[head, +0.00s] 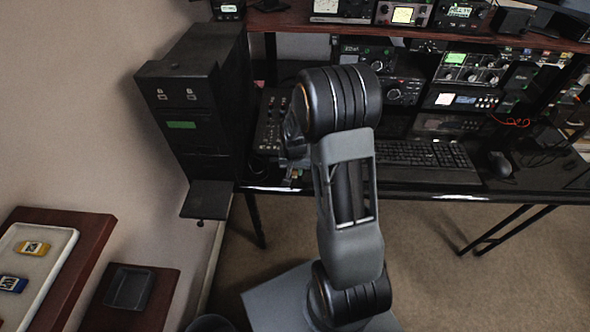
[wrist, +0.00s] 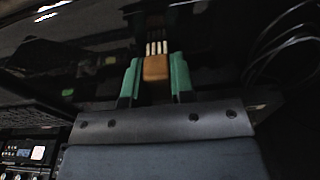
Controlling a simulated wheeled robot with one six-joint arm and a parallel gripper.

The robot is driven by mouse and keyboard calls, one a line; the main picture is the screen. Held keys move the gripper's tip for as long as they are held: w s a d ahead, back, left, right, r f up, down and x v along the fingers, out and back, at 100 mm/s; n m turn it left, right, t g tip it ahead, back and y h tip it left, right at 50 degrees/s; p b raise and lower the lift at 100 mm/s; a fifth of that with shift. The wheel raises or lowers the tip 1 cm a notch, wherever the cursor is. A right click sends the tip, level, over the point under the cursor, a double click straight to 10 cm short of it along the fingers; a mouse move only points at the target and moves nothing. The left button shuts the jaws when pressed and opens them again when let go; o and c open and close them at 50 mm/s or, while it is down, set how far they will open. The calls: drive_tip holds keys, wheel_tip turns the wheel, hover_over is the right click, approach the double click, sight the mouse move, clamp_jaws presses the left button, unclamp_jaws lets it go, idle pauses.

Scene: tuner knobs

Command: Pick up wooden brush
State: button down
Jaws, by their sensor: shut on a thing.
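In the wrist view my gripper (wrist: 154,80) has two green fingers, shut on the wooden brush (wrist: 156,67). The brush shows as an orange-brown block between the fingers with a row of pale strips above it. The far end of the brush runs into the dark and is hard to make out. In the head view my arm stands in front of the desk, and its upper end hides my gripper and most of what it holds.
A black desk (head: 300,188) carries a keyboard (head: 428,153), a mouse (head: 500,164) and several radios. A tall black cabinet (head: 192,130) stands at the left. A shelf (head: 350,24) runs above. Cables (wrist: 280,45) lie at the right in the wrist view.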

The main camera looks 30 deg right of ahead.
drive_tip(key=shift+r, duration=0.45)
wheel_tip(320, 180, up, 2)
drive_tip(key=shift+r, duration=0.2)
drive_tip(key=s+d+r, duration=0.5)
drive_tip(key=s+r, duration=0.4)
drive_tip(key=s, duration=0.3)
drive_tip(key=shift+s+d+r, duration=0.35)
drive_tip(key=shift+d, duration=0.05)
